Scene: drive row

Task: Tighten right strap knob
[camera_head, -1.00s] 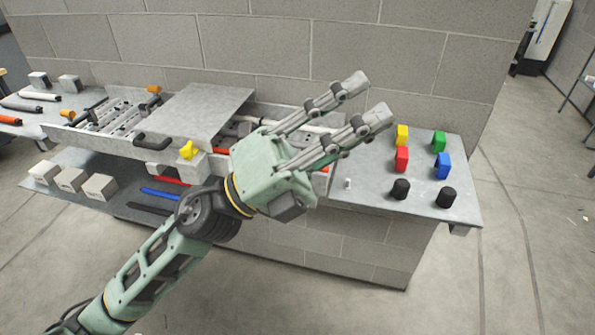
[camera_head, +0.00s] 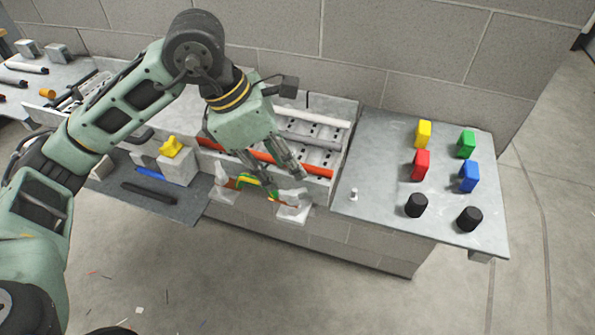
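My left gripper (camera_head: 288,186) reaches down over the front edge of the drawer-like grey tray (camera_head: 345,140). Its fingers look apart, with nothing clearly between them. Just below the fingers is a small green and yellow part (camera_head: 258,182), and a pale bracket (camera_head: 293,207) is close beside it. A yellow knob (camera_head: 171,146) sits on a grey block (camera_head: 178,168) to the left of the gripper. I cannot tell which part is the right strap knob; the fingers partly cover this area. My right gripper is not in view.
A grey table (camera_head: 370,200) at right bears yellow (camera_head: 423,134), green (camera_head: 466,144), red (camera_head: 420,165) and blue (camera_head: 469,177) blocks and two black cylinders (camera_head: 416,204). A small white peg (camera_head: 354,194) stands near its left edge. A block wall (camera_head: 400,50) stands behind.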

